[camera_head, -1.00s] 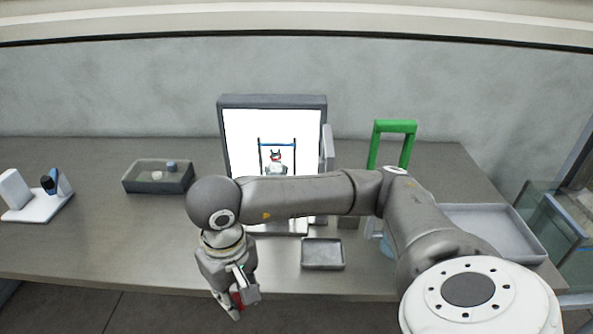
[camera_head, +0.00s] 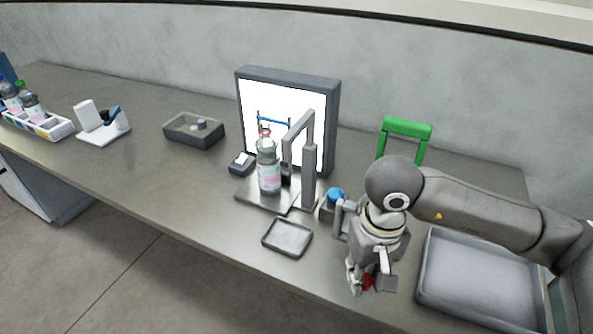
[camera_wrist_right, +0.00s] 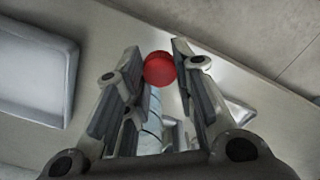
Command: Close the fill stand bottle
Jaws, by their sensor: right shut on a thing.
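The bottle (camera_head: 268,178), clear grey with a pink-and-white label, stands upright on the metal plate of the fill stand (camera_head: 250,199), beside its grey upright frame (camera_head: 309,160). Some red shows right at the bottle's top against the bright screen; I cannot tell whether it belongs to the bottle or the screen picture. My right gripper (camera_head: 370,284) is to the right of the bottle and nearer the table's front edge. It is shut on a red cap (camera_wrist_right: 160,68), which shows between the fingertips in the right wrist view. My left gripper is out of view.
A small grey tray (camera_head: 287,237) lies in front of the stand. A blue-topped container (camera_head: 335,196) and a green frame (camera_head: 406,128) stand to its right. A large grey tray (camera_head: 432,292) is at right, a dark bin (camera_head: 193,142) at left. The front-left table is clear.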

